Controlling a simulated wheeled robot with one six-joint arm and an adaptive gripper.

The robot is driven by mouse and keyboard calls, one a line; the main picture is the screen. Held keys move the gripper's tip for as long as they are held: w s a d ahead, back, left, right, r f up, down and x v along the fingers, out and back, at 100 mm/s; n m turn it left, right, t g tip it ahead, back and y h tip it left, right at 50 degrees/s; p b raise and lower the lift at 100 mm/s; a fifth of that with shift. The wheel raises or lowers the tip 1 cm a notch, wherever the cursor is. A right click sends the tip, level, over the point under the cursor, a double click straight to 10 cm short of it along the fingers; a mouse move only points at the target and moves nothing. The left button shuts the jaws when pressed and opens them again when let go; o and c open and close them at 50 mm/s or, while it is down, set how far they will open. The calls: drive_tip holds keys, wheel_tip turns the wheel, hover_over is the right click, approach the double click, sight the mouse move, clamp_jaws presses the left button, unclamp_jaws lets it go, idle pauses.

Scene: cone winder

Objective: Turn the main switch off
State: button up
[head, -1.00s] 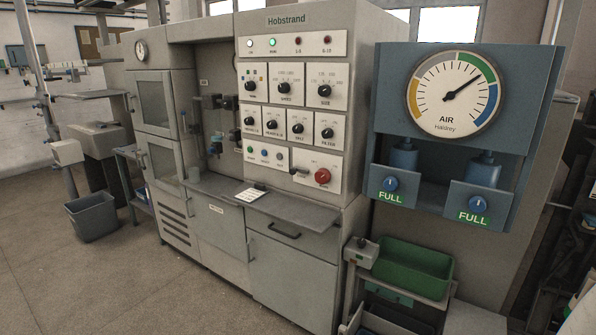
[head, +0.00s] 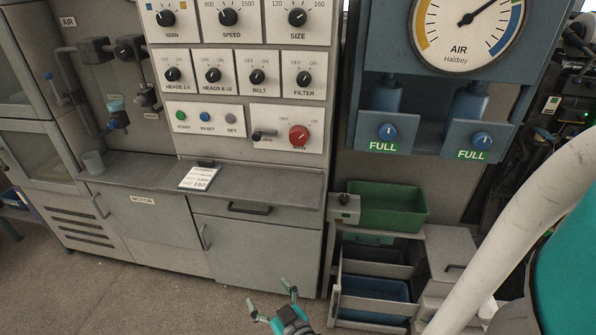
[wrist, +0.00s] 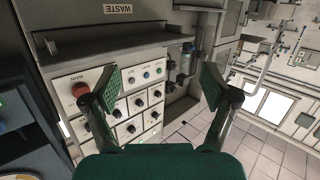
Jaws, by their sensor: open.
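The main switch is a red round knob (head: 299,135) on a white plate at the lower right of the machine's control panel, with OFF and ON printed above it. Which mark it points at is too small to tell. In the wrist view, the panel looks turned over, and the red knob (wrist: 80,90) is at the left, beside one finger. My gripper (head: 269,294) is low in front of the lower cabinet in the head view, well below the knob and apart from it. The wrist view shows my gripper (wrist: 160,82) with its fingers wide apart and nothing between them.
A small black lever (head: 263,134) sits just left of the red knob. A grey shelf (head: 262,184) juts out below the panel, with a white card (head: 200,176) on it. A green bin (head: 388,205) stands at the right, under the blue air unit (head: 353,139).

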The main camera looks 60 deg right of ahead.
drive_tip(key=w+d+r+m+g+h, duration=0.1)
drive_tip(key=w+d+r+m+h, duration=0.1)
drive_tip(key=w+d+r, duration=0.3)
drive_tip(key=w+d+r+m+g+h, duration=0.1)
drive_tip(key=w+d+r+m+h, duration=0.15)
drive_tip(key=d, duration=0.55)
drive_tip(key=m+g+h, duration=0.5)
drive_tip(key=m, duration=0.1)
approach(298, 141)
drive_tip(key=shift+n, duration=0.35)
drive_tip(key=x, duration=1)
drive_tip(key=shift+d, duration=0.15)
drive_tip(key=shift+c, duration=0.2)
drive_tip(key=c, duration=1.1)
